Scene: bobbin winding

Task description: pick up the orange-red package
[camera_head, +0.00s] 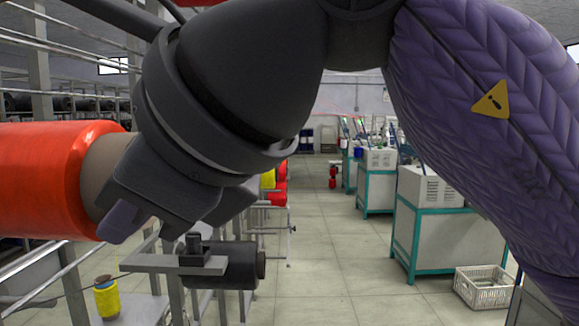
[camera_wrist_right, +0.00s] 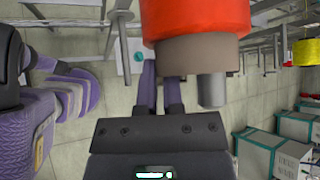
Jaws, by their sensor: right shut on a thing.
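The orange-red package (camera_head: 45,180) is a large thread cone lying sideways at the left of the head view. Its bare brown core end (camera_head: 97,175) points right, toward my right gripper (camera_head: 128,212). In the wrist view the package (camera_wrist_right: 197,18) is at the top, with the core (camera_wrist_right: 198,54) below it. The right gripper's purple fingers (camera_wrist_right: 160,88) are shut at the core end; the exact contact is partly hidden by the gripper body. My left gripper is not in view.
A yellow bobbin (camera_head: 106,297) stands below at the left. A dark cylindrical holder (camera_head: 228,265) sits on the metal rack under my right wrist. A white crate (camera_head: 484,288) and teal-framed machines (camera_head: 445,235) stand at the right. The aisle floor (camera_head: 325,230) is clear.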

